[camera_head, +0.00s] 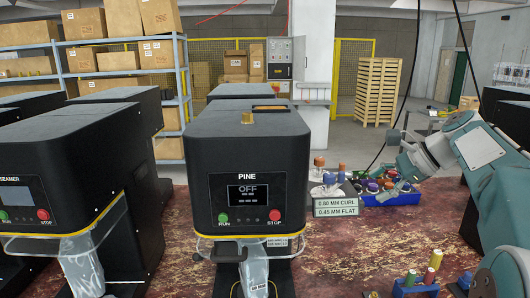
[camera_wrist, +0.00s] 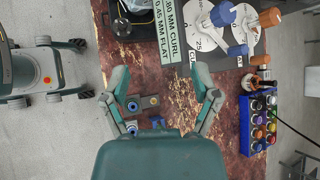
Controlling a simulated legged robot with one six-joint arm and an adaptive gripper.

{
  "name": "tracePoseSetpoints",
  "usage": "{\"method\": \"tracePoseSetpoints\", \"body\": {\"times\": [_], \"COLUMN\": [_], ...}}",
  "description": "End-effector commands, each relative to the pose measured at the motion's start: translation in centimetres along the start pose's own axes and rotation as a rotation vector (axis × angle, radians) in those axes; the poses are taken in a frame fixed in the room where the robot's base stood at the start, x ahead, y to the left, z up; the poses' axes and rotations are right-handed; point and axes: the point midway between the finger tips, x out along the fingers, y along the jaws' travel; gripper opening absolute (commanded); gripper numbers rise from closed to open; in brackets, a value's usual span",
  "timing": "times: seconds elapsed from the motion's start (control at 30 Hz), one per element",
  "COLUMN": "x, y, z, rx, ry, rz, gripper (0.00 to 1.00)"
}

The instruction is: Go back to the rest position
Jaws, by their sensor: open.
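My gripper (camera_head: 392,172) is at the right in the head view, at the end of my arm, which reaches in from the right edge. It appears above the bench near the blue bin. In the wrist view my gripper (camera_wrist: 162,90) has its two fingers spread wide with nothing between them. Below them are the red-brown worn bench top (camera_wrist: 165,70) and small dark blocks with blue parts (camera_wrist: 136,102), apart from the fingers.
The PINE seamer (camera_head: 248,165), its screen reading OFF, stands in the middle. Another seamer (camera_head: 75,180) is left. A blue bin (camera_wrist: 244,127) holds several coloured pieces. A CURL/FLAT sign (camera_head: 337,206) and dial plate (camera_wrist: 225,25) are nearby. Bench right of PINE is partly clear.

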Motion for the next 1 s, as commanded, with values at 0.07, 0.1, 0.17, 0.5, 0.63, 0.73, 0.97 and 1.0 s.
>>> {"method": "tracePoseSetpoints", "body": {"times": [0.07, 0.1, 0.17, 0.5, 0.63, 0.73, 0.97, 1.0], "x": [1.1, 1.5, 2.1, 4.4, 5.5, 6.2, 7.7, 7.9], "y": [2.2, 3.2, 5.0, 16.2, 20.8, 24.3, 30.4, 31.0], "z": [2.2, 2.9, 3.7, 5.6, 5.6, 5.2, 3.3, 3.1], "rx": [-0.107, -0.159, -0.24, -0.757, -0.981, -1.161, -1.511, -1.546], "ry": [0.063, 0.094, 0.14, 0.372, 0.45, 0.504, 0.592, 0.6], "rz": [0.021, 0.033, 0.051, 0.196, 0.269, 0.329, 0.451, 0.465], "gripper": [0.79, 0.79, 0.79, 0.79, 0.79, 0.79, 0.79, 0.79]}}
